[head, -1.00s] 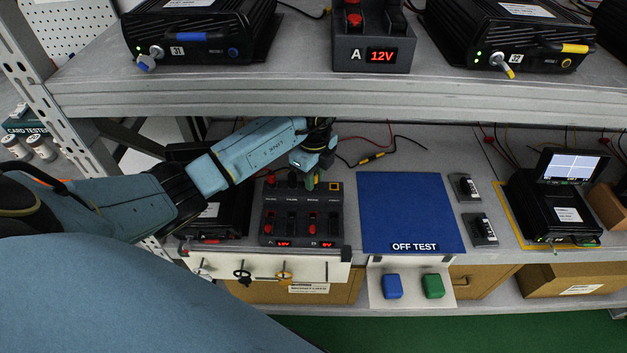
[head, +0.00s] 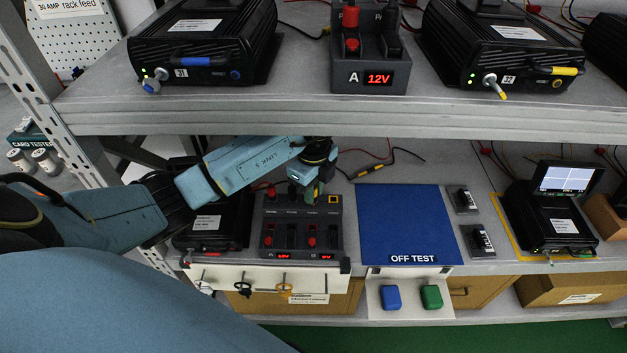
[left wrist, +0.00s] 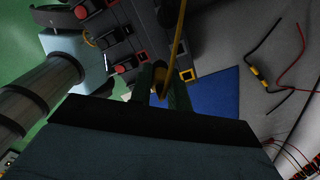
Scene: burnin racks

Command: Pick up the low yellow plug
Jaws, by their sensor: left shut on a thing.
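My left gripper (head: 304,192) is over the back part of the lower power panel (head: 272,240). In the left wrist view the gripper (left wrist: 160,88) is shut on a yellow plug (left wrist: 159,76), with a yellow cord running up from it. The fingers hide part of the plug, and the gripper mostly covers it in the head view. I cannot tell whether the plug still touches the panel. My right gripper is not in view.
The upper shelf edge (head: 400,117) overhangs the work area. A blue OFF TEST mat (head: 405,215) lies clear to the right of the panel. A black unit (head: 204,226) stands to its left. A yellow-marked cable (head: 362,174) lies behind.

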